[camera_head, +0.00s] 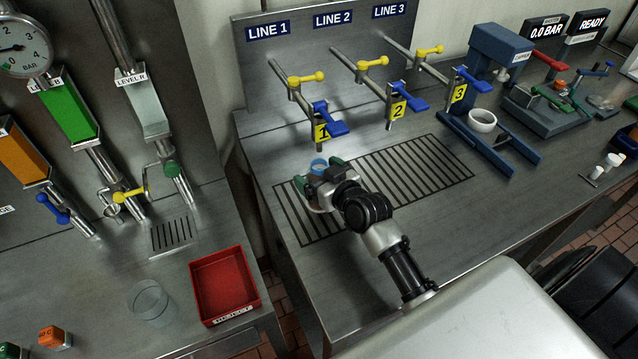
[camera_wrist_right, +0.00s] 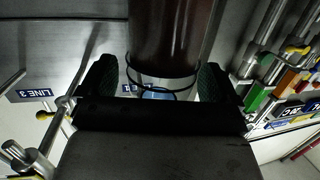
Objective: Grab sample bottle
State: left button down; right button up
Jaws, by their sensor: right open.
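The sample bottle shows in the right wrist view as a dark brown cylinder (camera_wrist_right: 165,35) with a thin dark ring and a bit of blue beyond it. In the right wrist view the fingers (camera_wrist_right: 155,82) flank the bottle, with a gap on the left side. My left gripper is not in view.
Line 1, 2 and 3 valves with yellow (camera_head: 373,63) and blue (camera_head: 330,119) handles hang above the grate. A blue stand (camera_head: 490,140) with a white cup is to the right. A red reject bin (camera_head: 222,285) and a clear beaker (camera_head: 152,302) stand on the left bench.

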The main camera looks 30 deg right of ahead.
jog(key=shift+c, duration=0.2)
jog(key=c, duration=1)
jog(key=shift+r, duration=0.1)
jog(key=shift+c, duration=0.4)
